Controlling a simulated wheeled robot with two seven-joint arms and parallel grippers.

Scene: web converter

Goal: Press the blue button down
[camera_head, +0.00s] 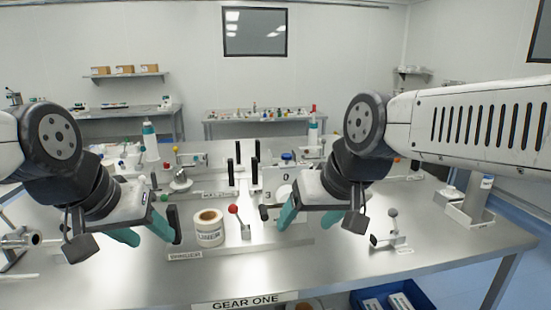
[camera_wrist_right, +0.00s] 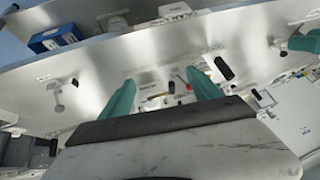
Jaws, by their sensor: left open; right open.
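A small blue round top (camera_head: 287,155), which looks like the blue button, sits on a white unit near the middle of the bench in the head view. It is too small to tell whether it is pressed. I cannot make it out in the right wrist view. My right gripper (camera_head: 306,225) is open and empty above the bench, nearer to me than the blue top and apart from it. Its teal fingers also show in the right wrist view (camera_wrist_right: 160,76). My left gripper (camera_head: 142,232) is open and empty over the left part of the bench.
A label roll (camera_head: 208,228) and a red-knobbed lever (camera_head: 234,210) stand between my grippers. Black upright handles (camera_head: 254,165) rise left of the blue top. Another lever (camera_head: 392,228) stands on the right. The metal bench (camera_head: 440,240) is bare near its front right.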

